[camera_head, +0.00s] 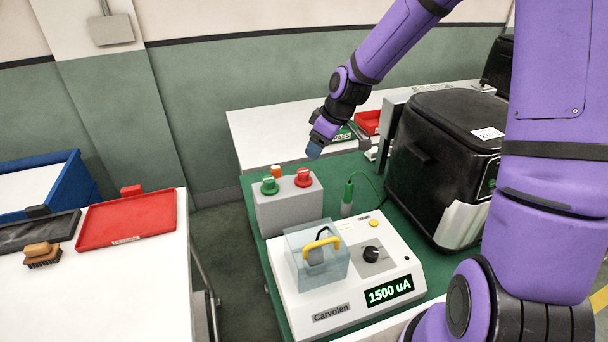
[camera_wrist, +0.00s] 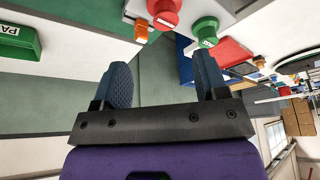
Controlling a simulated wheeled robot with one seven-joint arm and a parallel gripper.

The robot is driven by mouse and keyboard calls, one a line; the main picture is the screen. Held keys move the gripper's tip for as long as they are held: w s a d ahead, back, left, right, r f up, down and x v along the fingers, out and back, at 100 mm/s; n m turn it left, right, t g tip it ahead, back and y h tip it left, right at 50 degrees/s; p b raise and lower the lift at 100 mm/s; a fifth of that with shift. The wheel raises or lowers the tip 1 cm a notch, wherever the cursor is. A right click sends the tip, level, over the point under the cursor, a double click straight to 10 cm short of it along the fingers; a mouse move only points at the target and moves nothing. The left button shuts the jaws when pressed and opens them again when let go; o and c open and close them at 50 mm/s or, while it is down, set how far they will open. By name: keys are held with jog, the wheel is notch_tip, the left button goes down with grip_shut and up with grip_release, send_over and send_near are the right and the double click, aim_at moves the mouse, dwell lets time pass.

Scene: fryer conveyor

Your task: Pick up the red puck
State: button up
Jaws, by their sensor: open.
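The likeliest red puck is a round red piece (camera_head: 303,178) with a small pale label, on top of a grey box (camera_head: 288,208). It also shows at the top edge in the wrist view (camera_wrist: 164,12), partly cut off. A similar green piece (camera_head: 270,185) sits to its left, with a small orange piece (camera_head: 276,170) behind. My gripper (camera_head: 314,150) is up above and behind the box, slightly right of the red piece and apart from it. In the wrist view its two blue fingers (camera_wrist: 164,82) are spread with nothing between them.
A white Carvolen meter (camera_head: 345,275) with a clear cover and yellow handle stands in front of the box. A black fryer (camera_head: 440,160) stands at right. A green probe (camera_head: 347,198) stands between. A red tray (camera_head: 125,220) lies on the left table.

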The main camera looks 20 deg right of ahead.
aim_at(303, 171)
jog(key=x, duration=0.5)
jog(key=shift+a+f, duration=0.1)
jog(key=shift+f, duration=0.15)
jog(key=shift+s+a+x, duration=0.15)
jog(key=shift+x, duration=1.2)
jog(key=shift+s+a+x, duration=0.1)
jog(key=shift+a+x, duration=0.05)
jog(key=shift+x, duration=1.15)
jog(key=c, duration=1)
